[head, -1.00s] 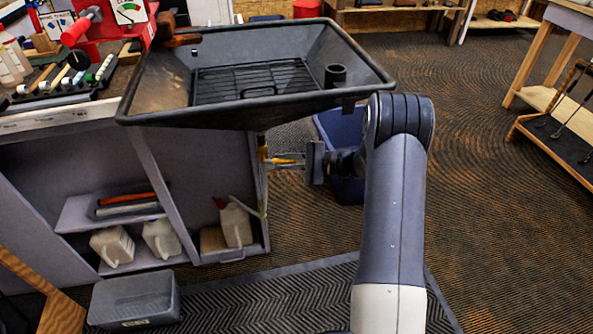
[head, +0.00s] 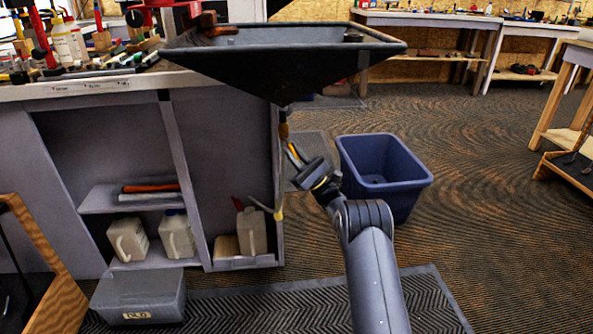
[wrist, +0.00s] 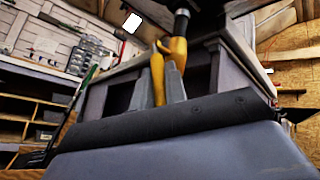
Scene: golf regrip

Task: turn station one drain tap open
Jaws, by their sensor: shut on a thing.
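The drain tap (head: 283,131) hangs under the dark funnel-shaped tray (head: 290,58) at the cabinet's right edge. Its yellow lever (head: 294,153) slants down to the right. In the wrist view the yellow tap body (wrist: 178,48) sits below a dark pipe, with the lever (wrist: 158,78) pointing down between my two grey fingers. My gripper (head: 301,160) is shut on the lever, coming from the lower right; it also shows in the wrist view (wrist: 159,90). The lever's far end is partly hidden by the fingers.
A blue bin (head: 385,170) stands on the floor just right of my gripper. The grey cabinet (head: 190,130) holds white jugs (head: 176,236) on its lower shelves. A grey box (head: 138,297) sits in front. Open floor lies to the right.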

